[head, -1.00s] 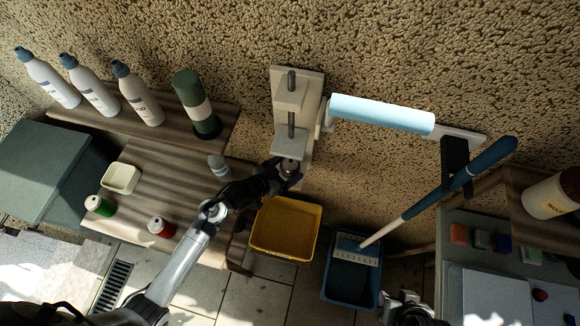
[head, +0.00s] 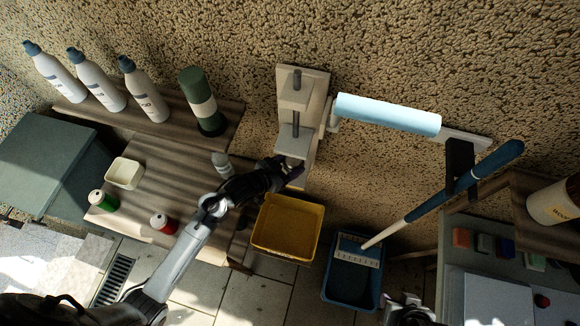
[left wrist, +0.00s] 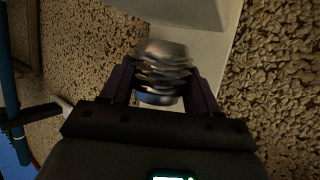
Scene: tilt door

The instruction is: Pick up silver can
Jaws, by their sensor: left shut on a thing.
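A crushed silver can (left wrist: 163,72), squashed into ridged folds, sits between the two fingers of my left gripper (left wrist: 162,88) in the left wrist view. In the head view my left gripper (head: 291,172) is shut at the lower end of the wall-mounted can crusher (head: 293,143), just below its pale block. There the can is mostly hidden by the fingers. What looks like my right gripper (head: 408,308) shows only in part at the bottom edge, and its fingers cannot be made out.
A yellow bin (head: 288,228) lies right below my left gripper. A wooden table (head: 165,190) at left holds a green can (head: 103,201), a red can (head: 163,223), a cream bowl (head: 125,173) and a grey container (head: 222,164).

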